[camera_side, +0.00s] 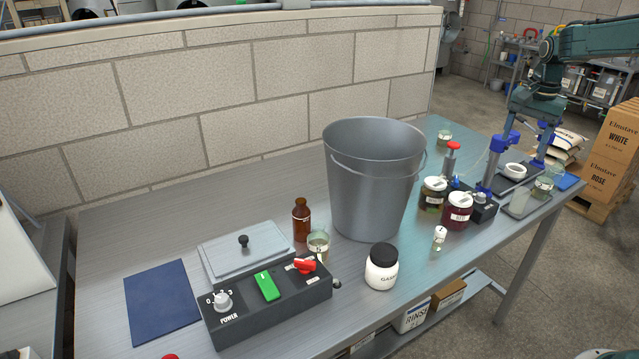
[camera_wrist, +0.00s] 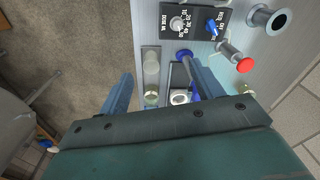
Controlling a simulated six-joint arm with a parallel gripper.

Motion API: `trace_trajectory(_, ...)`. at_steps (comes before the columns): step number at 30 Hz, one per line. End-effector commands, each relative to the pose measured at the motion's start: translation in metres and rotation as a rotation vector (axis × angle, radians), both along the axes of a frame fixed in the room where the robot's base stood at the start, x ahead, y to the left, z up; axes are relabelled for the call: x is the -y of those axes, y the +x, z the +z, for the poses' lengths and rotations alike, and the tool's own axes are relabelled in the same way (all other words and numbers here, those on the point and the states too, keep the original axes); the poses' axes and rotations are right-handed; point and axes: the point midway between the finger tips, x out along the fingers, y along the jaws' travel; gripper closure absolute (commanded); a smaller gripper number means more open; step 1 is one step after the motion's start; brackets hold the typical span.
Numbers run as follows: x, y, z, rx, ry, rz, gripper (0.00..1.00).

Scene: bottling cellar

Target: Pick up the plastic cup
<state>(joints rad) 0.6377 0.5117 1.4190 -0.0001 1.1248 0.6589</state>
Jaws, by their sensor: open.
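A clear, pale cup (camera_side: 520,203), which looks like the plastic cup, stands at the right end of the bench. In the wrist view it seems to be the pale round shape (camera_wrist: 150,61) on a narrow grey plate. A greenish clear vessel (camera_side: 542,188) stands close by; it also shows in the wrist view (camera_wrist: 151,98). I cannot tell for certain which is plastic. My gripper (camera_side: 523,150) hangs above this end of the bench with its blue fingers apart and empty. In the wrist view my gripper (camera_wrist: 160,70) has the plate between and below its fingers.
A white ring-shaped dish (camera_side: 515,170) sits on a dark device beside the cup. A blue-topped post (camera_side: 492,165) stands close to my gripper. Jars (camera_side: 457,212), a control box (camera_side: 484,207) and a large grey bucket (camera_side: 372,185) stand further left. The bench's right edge is near.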

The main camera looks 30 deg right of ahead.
Motion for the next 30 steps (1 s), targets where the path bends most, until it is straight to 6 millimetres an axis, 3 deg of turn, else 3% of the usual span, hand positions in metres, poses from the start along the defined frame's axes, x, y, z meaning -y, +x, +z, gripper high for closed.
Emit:
trace_trajectory(6,0.055,-0.001,-0.044,-0.037,0.037,-0.16,0.34)
trace_trajectory(12,0.084,-0.007,-0.071,-0.057,0.056,-0.251,0.34)
trace_trajectory(23,0.091,-0.008,-0.079,-0.063,0.061,-0.276,0.34)
trace_trajectory(30,0.091,-0.008,-0.099,-0.064,0.063,-0.275,0.34)
